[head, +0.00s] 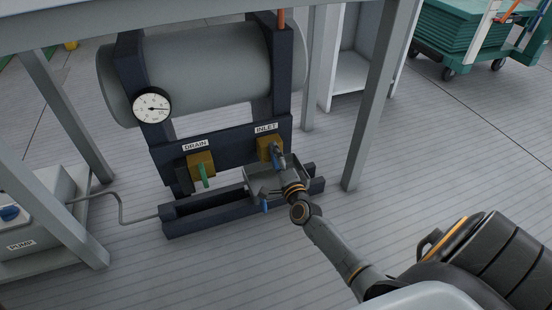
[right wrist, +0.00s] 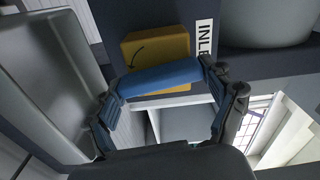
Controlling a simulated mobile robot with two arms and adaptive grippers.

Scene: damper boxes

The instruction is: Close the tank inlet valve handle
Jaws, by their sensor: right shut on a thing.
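The tank inlet valve is a yellow block (head: 268,143) under the INLET label on the tank's dark frame. In the right wrist view the block (right wrist: 158,45) carries a curved black arrow. A blue handle (right wrist: 160,78) lies across the front of the block. My right gripper (head: 280,157) reaches the valve from the lower right and is shut on the blue handle, with one finger at each end of the bar in the right wrist view. In the head view the gripper hides most of the handle. My left gripper is not in view.
The drain valve (head: 201,163) with a green handle is left of the inlet. A grey tray (head: 262,183) sits below the inlet. The gauge (head: 152,105), grey tank (head: 205,62) and table leg (head: 368,120) stand close by.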

